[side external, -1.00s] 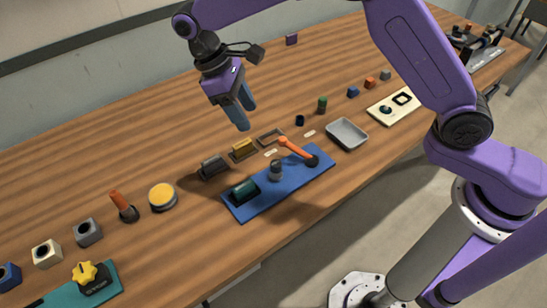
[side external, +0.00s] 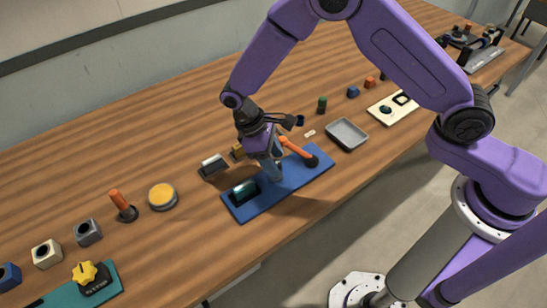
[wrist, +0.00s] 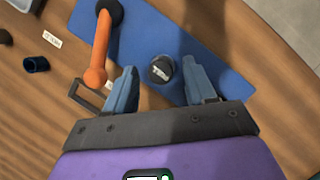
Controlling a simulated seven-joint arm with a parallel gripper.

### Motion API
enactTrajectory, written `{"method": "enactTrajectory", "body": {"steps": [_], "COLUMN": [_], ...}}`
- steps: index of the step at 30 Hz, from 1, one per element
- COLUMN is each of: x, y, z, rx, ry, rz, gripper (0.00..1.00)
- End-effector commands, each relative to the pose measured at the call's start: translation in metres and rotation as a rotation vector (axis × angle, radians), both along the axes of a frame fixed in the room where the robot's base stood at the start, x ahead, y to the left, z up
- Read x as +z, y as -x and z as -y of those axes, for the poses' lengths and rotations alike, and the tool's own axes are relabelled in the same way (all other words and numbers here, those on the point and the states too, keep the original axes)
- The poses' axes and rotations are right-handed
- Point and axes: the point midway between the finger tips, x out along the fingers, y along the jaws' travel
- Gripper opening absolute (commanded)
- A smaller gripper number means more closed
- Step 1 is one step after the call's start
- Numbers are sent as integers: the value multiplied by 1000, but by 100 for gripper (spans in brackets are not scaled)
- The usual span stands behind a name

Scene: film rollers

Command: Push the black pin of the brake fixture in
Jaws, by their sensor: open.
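In the wrist view the post's dark top (wrist: 160,70) with a small pale label lies between the two fingers. I take this post to be the black pin, but cannot be sure. My gripper (side external: 270,172) points down over the board, and its blue-grey fingers hide the post in the side view. In the wrist view my gripper (wrist: 158,80) is open, with gaps on both sides of the post. The orange lever (wrist: 99,48) is left of the fingers.
A small dark cup (wrist: 36,64) shows left in the wrist view.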

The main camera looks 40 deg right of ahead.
Motion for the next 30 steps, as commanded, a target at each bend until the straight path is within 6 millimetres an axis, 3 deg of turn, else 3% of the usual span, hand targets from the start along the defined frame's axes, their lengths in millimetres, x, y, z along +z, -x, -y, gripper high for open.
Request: {"method": "enactTrajectory", "body": {"steps": [10,11,15,16,30], "x": [-4,-4,-4,-4,-21], "y": [1,1,1,1,0], "z": [1,1,1,1,0], "rx": [0,0,0,0,2], "ry": [0,0,0,0,-1], "rz": [0,0,0,0,-1], "gripper": [55,48,3,0,0]}}
